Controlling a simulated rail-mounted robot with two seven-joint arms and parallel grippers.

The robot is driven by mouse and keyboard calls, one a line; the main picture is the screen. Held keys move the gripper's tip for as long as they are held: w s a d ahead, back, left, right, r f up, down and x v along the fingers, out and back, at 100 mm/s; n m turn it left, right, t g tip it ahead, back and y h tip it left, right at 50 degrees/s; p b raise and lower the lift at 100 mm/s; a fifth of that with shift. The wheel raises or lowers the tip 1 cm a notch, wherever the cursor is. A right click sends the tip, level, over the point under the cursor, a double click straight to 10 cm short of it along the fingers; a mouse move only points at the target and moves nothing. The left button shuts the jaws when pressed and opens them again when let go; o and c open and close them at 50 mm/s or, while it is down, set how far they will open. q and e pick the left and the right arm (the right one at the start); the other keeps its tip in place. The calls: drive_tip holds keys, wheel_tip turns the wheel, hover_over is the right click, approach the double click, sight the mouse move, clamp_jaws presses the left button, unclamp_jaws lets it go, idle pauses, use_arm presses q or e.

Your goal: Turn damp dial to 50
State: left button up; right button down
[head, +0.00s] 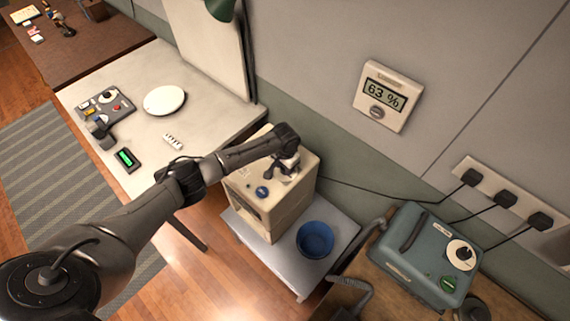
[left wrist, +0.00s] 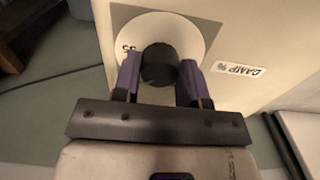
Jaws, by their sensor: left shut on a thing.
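The cream box (head: 268,205) stands on a small grey table, with a blue knob (head: 262,192) on its top. My left gripper (head: 287,165) is down at the box's top, near the wall side. In the left wrist view, the damp dial (left wrist: 159,65) is a round black knob on a white disc, next to a "DAMP %" label (left wrist: 238,69). The fingers of my left gripper (left wrist: 160,80) are on either side of the knob, shut on it. A number on the disc is partly visible; its pointer is hidden. My right gripper is not in view.
A wall display (head: 384,97) reads 63 %. A blue bowl (head: 315,239) stands on the small grey table (head: 270,262) beside the box. A teal device (head: 425,258) is at the right. A white table (head: 205,115) with a plate (head: 164,100) is at the left.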

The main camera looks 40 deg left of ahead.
use_arm(q)
drive_tip(key=shift+m, duration=0.4)
drive_tip(key=o, duration=0.9)
wheel_tip(320, 180, up, 14)
drive_tip(key=shift+f+p, duration=0.1)
drive_tip(key=shift+p, duration=0.2)
idle(0.4)
idle(0.4)
